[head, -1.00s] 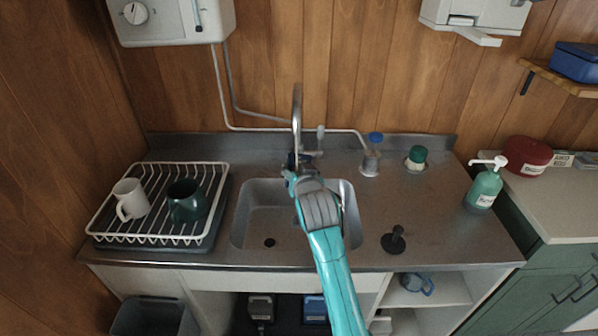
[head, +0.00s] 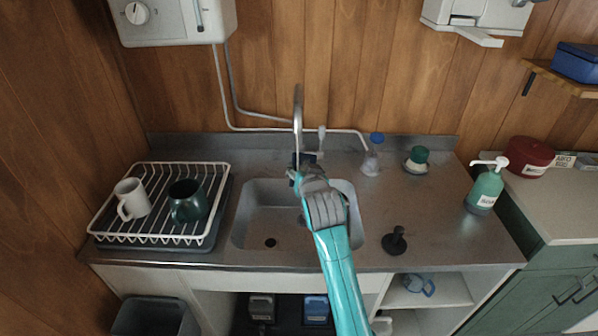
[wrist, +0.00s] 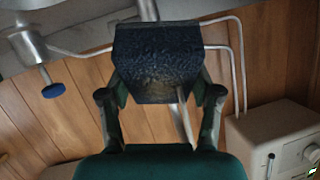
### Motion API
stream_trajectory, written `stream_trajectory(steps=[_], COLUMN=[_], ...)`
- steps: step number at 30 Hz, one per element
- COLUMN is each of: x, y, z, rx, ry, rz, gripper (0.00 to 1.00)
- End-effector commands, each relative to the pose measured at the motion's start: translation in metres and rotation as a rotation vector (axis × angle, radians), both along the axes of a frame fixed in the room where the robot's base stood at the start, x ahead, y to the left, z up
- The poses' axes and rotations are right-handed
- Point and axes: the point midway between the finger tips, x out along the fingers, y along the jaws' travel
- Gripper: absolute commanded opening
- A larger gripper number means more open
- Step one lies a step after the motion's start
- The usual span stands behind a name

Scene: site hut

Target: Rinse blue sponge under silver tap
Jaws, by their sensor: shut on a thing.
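The blue sponge is a dark blue block (wrist: 155,62) gripped between both fingers in the wrist view. My gripper (wrist: 160,95) is shut on it. In the head view the sponge (head: 306,158) is a small dark patch at my gripper (head: 303,168), mostly hidden by the hand. The silver tap (head: 298,108) rises behind the sink as a tall curved spout, and my gripper is just in front of its lower part. In the wrist view, part of the tap (wrist: 185,122) shows behind the sponge. I cannot see a water stream or whether sponge and tap touch.
The steel sink (head: 245,215) lies below my arm. A white dish rack (head: 100,215) with two mugs stands left. A blue-capped bottle (head: 372,158), a green-topped container (head: 416,160), a black plunger-like object (head: 395,241) and a green pump bottle (head: 485,188) stand right.

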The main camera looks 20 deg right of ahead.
Motion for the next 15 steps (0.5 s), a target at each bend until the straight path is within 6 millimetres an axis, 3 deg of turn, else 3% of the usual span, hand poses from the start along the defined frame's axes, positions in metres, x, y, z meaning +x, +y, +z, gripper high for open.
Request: stream_trajectory(steps=[15], x=[0.0002], y=[0.0105], z=[0.0001], rx=[0.0], ry=[0.0], rz=[0.0], gripper=[0.36])
